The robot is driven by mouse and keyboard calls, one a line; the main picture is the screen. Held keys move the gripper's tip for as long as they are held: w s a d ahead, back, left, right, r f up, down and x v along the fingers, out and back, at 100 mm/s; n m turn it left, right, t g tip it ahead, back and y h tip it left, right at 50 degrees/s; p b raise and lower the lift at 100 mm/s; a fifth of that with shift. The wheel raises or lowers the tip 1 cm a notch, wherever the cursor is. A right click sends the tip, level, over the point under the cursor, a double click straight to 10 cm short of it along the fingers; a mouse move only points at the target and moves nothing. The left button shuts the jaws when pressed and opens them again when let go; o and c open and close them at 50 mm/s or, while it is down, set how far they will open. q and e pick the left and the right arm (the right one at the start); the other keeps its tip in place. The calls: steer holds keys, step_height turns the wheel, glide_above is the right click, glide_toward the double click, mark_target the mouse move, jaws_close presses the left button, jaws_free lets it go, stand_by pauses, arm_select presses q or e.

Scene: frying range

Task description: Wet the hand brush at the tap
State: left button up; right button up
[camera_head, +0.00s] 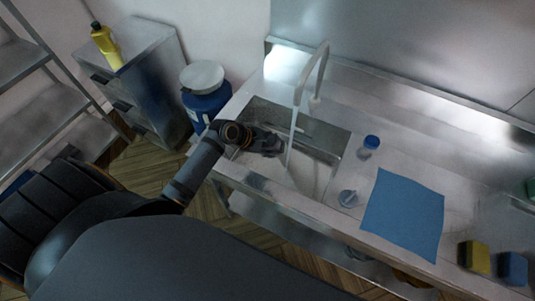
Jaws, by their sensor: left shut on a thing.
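The tap (322,62) rises behind the sink (341,146) and arches forward over the basin. A thin pale stream, which looks like running water (291,140), falls from its spout into the basin. My left gripper (268,143) is over the left part of the basin, just left of the stream. It is shut on a dark thing, which I take for the hand brush; the brush is mostly hidden and hard to tell from the dark fingers. I cannot tell whether the stream touches it. My right gripper is not in view.
A blue drum (205,102) and a drawer cabinet (150,85) stand left.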

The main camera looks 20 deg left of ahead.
arm_select(q)
steer(key=shift+w+d+f+b, duration=0.1)
steer(key=shift+w+f+b, duration=0.15)
steer(key=shift+w+b, duration=0.25)
steer(key=shift+w+d+f+b, duration=0.1)
steer(key=shift+w+f+b, duration=0.1)
steer(key=shift+w+b, duration=0.3)
steer(key=shift+w+d+f, duration=0.1)
steer(key=shift+w+d, duration=0.1)
steer(key=shift+w, duration=0.85)
steer(key=shift+w+d, duration=0.2)
steer(key=shift+w, duration=0.8)
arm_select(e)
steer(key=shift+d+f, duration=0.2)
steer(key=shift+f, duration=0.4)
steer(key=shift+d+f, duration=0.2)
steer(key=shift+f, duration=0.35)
arm_select(q)
steer(key=shift+p, duration=0.3)
